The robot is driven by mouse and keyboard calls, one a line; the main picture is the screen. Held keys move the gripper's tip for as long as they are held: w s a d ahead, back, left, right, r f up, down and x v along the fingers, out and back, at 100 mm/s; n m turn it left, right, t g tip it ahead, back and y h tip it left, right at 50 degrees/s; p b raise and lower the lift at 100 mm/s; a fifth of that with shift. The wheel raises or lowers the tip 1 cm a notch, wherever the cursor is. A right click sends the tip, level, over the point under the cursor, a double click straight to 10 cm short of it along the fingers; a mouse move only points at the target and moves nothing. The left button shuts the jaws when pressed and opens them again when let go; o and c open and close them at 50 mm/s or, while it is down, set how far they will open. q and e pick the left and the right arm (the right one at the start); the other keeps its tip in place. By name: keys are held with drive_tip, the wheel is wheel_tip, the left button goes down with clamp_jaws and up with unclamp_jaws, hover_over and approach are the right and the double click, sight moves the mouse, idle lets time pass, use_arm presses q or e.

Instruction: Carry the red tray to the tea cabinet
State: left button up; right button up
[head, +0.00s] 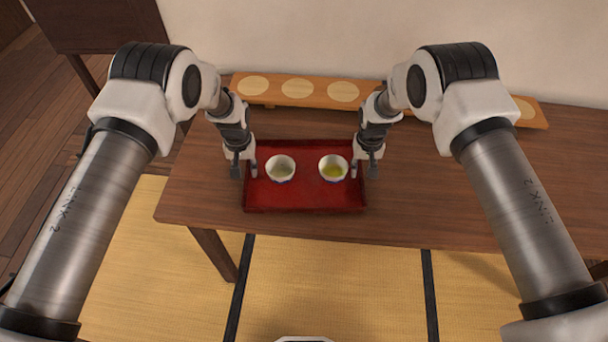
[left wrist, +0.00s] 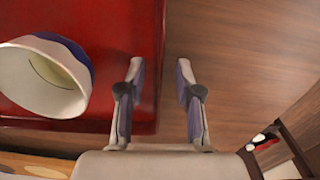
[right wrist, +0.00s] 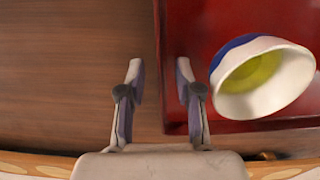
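The red tray (head: 305,201) lies flat on the brown wooden table (head: 430,215). It carries two white cups with blue outsides: a left cup (head: 281,167) with pale contents and a right cup (head: 333,167) with green tea. My left gripper (head: 244,172) is open at the tray's left edge; in the left wrist view its fingers (left wrist: 160,85) lie on either side of that edge. My right gripper (head: 366,170) is open at the right edge, and its fingers (right wrist: 160,85) likewise lie on either side of it. I cannot tell whether any finger touches the tray.
A long wooden board (head: 375,98) with round pale mats lies along the back of the table by the wall. A dark wooden piece of furniture (head: 95,25) stands at the upper left; I cannot tell if it is the tea cabinet. Tatami (head: 335,285) is clear in front.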

use_arm(q)
drive_tip(key=shift+f, duration=0.25)
use_arm(e)
drive_tip(key=shift+f, duration=0.25)
use_arm(q)
clamp_jaws()
use_arm(e)
clamp_jaws()
use_arm(q)
drive_tip(key=shift+r, duration=0.1)
use_arm(e)
drive_tip(key=shift+r, duration=0.1)
